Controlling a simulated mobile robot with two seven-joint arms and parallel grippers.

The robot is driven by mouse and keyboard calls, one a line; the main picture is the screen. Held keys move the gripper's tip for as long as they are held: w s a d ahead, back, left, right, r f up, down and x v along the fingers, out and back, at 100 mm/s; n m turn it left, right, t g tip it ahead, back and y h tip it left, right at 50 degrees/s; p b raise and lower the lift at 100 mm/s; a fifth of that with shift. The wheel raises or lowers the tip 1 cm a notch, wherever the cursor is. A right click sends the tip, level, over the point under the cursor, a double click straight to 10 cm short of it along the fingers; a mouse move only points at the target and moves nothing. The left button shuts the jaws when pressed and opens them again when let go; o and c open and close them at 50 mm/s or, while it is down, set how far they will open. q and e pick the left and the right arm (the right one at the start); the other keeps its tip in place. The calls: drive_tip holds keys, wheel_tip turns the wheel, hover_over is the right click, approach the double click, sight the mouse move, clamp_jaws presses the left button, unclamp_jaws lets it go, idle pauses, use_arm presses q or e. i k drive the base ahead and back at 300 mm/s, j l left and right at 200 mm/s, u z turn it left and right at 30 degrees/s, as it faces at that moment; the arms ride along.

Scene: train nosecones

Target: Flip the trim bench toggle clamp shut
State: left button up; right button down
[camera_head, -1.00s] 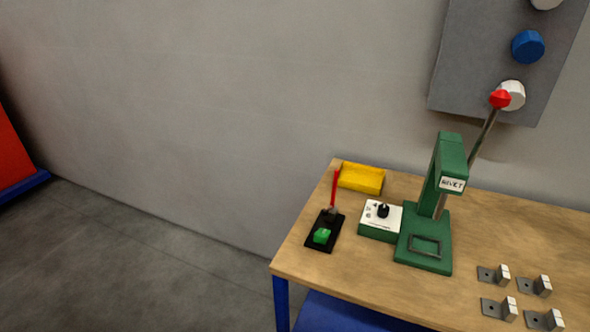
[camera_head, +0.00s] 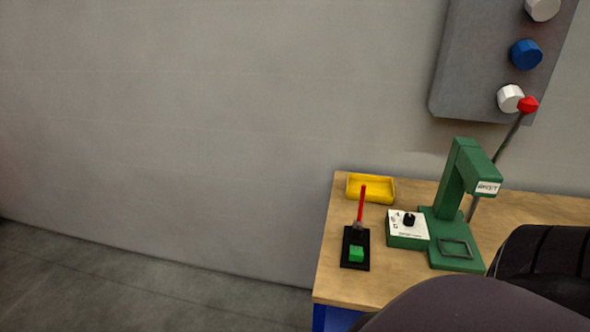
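The toggle clamp (camera_head: 355,249) sits near the left end of the wooden bench. It has a black base plate, a green block (camera_head: 356,253) at its front and a red handle (camera_head: 362,204) that stands nearly upright. Neither of my grippers shows in the head view. A dark part of my arm fills the lower right corner, and no fingers are visible on it.
The wooden bench (camera_head: 335,272) also holds a yellow tray (camera_head: 371,189), a green-and-white dial box (camera_head: 407,230) and a green rivet press (camera_head: 460,200) with a red-tipped lever. A grey wall panel (camera_head: 480,60) with knobs hangs above. Floor left of the bench is clear.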

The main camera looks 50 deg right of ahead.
sight(360, 230)
drive_tip(key=i+j+u, duration=0.25)
drive_tip(key=i, duration=0.2)
drive_tip(key=i+j+u, duration=0.25)
drive_tip(key=i, duration=0.25)
drive_tip(key=i+z, duration=0.25)
drive_tip(key=z, duration=0.15)
drive_tip(key=i+z, duration=0.55)
drive_tip(key=z, duration=0.2)
drive_tip(key=i+z, duration=0.2)
drive_tip(key=z, duration=0.2)
drive_tip(key=i+z, duration=0.2)
drive_tip(key=z, duration=0.2)
drive_tip(key=i+z, duration=0.2)
drive_tip(key=z, duration=0.2)
drive_tip(key=i+j+z, duration=0.1)
drive_tip(key=z, duration=0.25)
drive_tip(key=i+j+z, duration=0.2)
drive_tip(key=z, duration=0.15)
drive_tip(key=i+j+z, duration=0.2)
drive_tip(key=z, duration=0.15)
drive_tip(key=i+j+z, duration=0.4)
drive_tip(key=j, duration=0.25)
drive_tip(key=i, duration=0.05)
